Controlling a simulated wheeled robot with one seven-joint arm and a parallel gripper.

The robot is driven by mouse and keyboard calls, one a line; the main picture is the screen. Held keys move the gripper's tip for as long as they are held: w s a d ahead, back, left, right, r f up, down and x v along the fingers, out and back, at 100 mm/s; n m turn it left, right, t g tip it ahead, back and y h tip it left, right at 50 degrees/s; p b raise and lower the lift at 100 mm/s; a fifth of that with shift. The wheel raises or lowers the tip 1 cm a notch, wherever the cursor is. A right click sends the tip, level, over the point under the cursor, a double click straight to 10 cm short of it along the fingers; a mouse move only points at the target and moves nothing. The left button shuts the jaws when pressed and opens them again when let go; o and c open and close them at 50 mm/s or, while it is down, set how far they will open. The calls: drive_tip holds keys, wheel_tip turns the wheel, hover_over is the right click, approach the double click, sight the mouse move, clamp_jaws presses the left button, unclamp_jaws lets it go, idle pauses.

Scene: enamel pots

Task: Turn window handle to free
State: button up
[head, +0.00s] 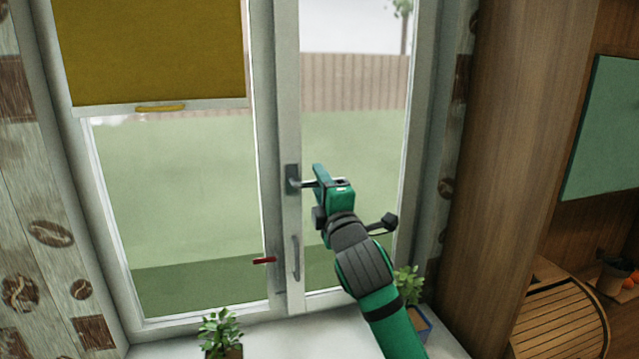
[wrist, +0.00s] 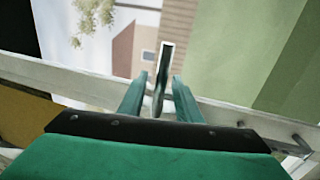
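The window handle has a dark base plate (head: 291,180) on the middle upright of the white window frame. Its grey lever (head: 307,184) points sideways to the right, toward my green gripper (head: 318,180). In the wrist view the lever (wrist: 163,75) stands between the two green fingers of my gripper (wrist: 159,82). The fingers are apart, one on each side of the lever. A gap shows on the left of the lever; I cannot tell whether the right finger touches it. The lever's far part is hidden by my gripper in the head view.
A red handle (head: 264,261) and a grey curved handle (head: 296,258) sit lower on the frame. Potted plants (head: 221,331) (head: 408,285) stand on the sill. A yellow blind (head: 150,50) covers the upper left pane. A wooden panel (head: 515,150) stands at right.

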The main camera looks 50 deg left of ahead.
drive_tip(key=shift+w+d, duration=0.1)
drive_tip(key=shift+d, duration=0.15)
drive_tip(key=v, duration=1)
drive_tip(key=shift+s, duration=0.25)
drive_tip(key=shift+d+f, duration=0.2)
